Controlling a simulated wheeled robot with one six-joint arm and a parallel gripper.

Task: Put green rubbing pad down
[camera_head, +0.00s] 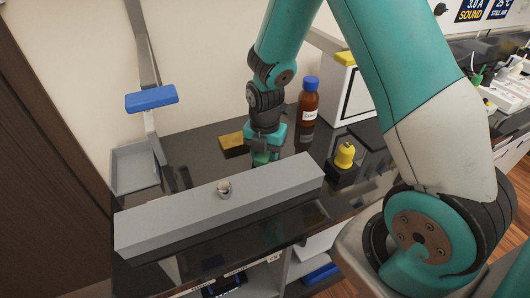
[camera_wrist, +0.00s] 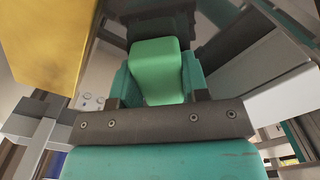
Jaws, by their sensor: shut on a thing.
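My gripper (camera_head: 264,154) points down over the black bench top, behind the long grey bar. It is shut on the green rubbing pad (camera_head: 261,158), whose lower part shows below the fingers. In the wrist view the green pad (camera_wrist: 157,70) sits between the two teal fingers of my gripper (camera_wrist: 157,85). The grey bar hides part of the space in front of the pad, and I cannot tell whether the pad touches the bench. A yellow pad (camera_head: 232,142) lies just left of my gripper, and its yellow side shows large in the wrist view (camera_wrist: 45,40).
The long grey bar (camera_head: 170,217) with a small metal piece (camera_head: 223,187) lies in front. A brown bottle (camera_head: 308,106) with a blue cap and a yellow knob-like object (camera_head: 345,155) stand to the right. A blue block on a grey stand (camera_head: 151,98) is at left.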

